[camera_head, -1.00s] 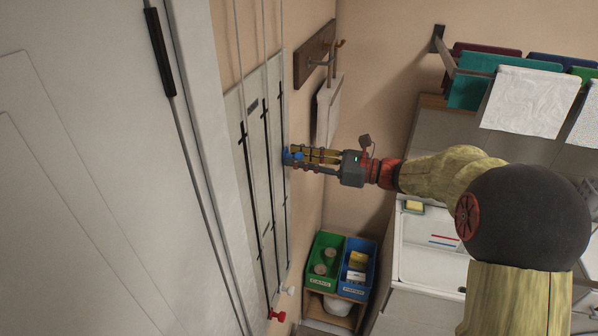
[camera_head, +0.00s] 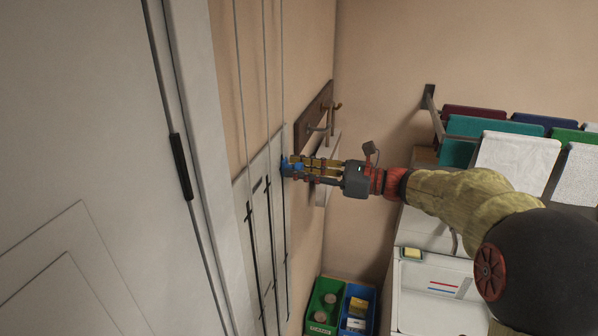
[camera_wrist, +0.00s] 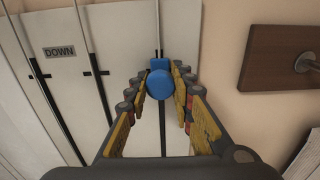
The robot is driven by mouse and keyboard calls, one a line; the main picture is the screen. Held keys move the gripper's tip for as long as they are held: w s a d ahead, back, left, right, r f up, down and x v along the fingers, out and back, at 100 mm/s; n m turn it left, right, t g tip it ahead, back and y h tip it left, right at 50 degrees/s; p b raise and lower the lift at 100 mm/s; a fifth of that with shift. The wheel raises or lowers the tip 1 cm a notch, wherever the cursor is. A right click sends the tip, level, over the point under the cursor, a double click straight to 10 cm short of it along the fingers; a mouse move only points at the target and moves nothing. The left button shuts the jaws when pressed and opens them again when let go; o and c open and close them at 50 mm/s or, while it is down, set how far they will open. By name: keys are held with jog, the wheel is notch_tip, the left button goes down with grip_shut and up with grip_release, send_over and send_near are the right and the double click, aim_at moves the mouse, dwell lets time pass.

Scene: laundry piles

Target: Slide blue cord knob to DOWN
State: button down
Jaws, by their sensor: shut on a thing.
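The blue cord knob (camera_head: 288,166) sits on the rightmost track of the pale wall panel (camera_head: 243,190), near the panel's top. My gripper (camera_head: 295,168) reaches in from the right with its fingers shut on the knob. In the wrist view the round blue knob (camera_wrist: 160,84) lies between the two fingertips (camera_wrist: 160,90). A "DOWN" label (camera_wrist: 59,51) is on the panel up and left of the knob, near the upper ends of the dark slots. The fingers hide part of the knob's sides and its track.
A brown hook board (camera_head: 314,115) is fixed on the wall just right of the panel, close above my gripper. A door (camera_head: 90,150) with a dark handle stands at left. Green (camera_head: 322,304) and blue (camera_head: 357,308) bins are low down. Hanging towels (camera_head: 518,160) are at right.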

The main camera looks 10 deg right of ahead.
jog(key=shift+f, duration=0.15)
jog(key=c, duration=1.5)
grip_release()
jog(key=shift+d, duration=0.1)
jog(key=v, duration=1.2)
